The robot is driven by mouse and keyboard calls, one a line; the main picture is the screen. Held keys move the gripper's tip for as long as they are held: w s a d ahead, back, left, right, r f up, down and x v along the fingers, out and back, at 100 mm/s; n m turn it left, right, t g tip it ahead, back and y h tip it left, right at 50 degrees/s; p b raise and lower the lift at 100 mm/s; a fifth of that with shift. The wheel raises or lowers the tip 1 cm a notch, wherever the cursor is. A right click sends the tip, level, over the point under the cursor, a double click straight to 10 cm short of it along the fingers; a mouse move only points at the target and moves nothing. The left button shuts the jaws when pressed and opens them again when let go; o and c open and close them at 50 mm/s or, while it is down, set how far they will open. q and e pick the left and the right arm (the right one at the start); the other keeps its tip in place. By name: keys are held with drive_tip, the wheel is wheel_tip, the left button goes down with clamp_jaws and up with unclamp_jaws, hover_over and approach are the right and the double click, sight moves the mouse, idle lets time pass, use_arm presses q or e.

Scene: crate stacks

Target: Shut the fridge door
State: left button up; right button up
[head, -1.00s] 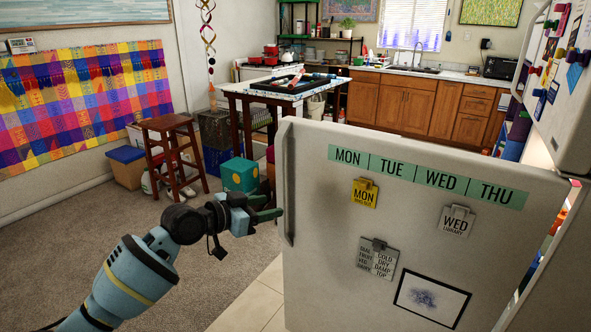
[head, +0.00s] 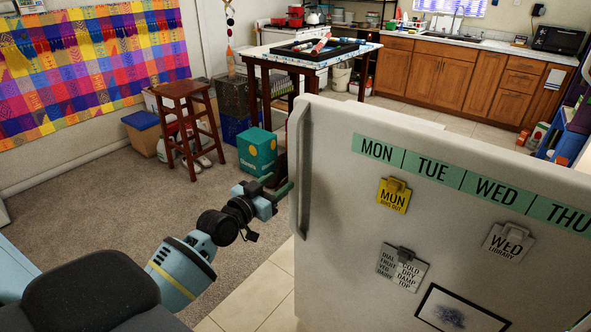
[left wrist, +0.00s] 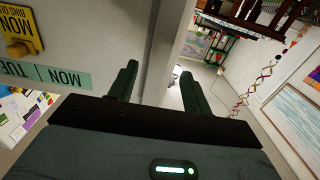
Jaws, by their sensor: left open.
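The fridge door (head: 440,215) stands open and fills the right side of the head view. Its white face carries a green weekday strip, clips with notes and a framed picture. The door handle (head: 304,165) runs down its left edge. My left gripper (head: 284,190) is open beside this edge, close to the handle; I cannot tell whether it touches. In the left wrist view the open fingers (left wrist: 158,88) point at the door edge, with the door face (left wrist: 95,45) upside down at left. The fridge body is mostly out of view. My right gripper is not in view.
A teal box (head: 257,152), a wooden stool (head: 185,112) and a high table (head: 310,58) stand behind my left gripper. Wooden cabinets (head: 440,75) line the back wall. The carpet (head: 110,205) at left is clear.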

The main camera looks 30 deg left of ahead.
sight(292, 173)
use_arm(q)
drive_tip(key=shift+w+d, duration=0.15)
drive_tip(key=shift+w, duration=1.8)
drive_tip(key=shift+w+d, duration=0.15)
drive_tip(key=shift+w, duration=1.75)
clamp_jaws()
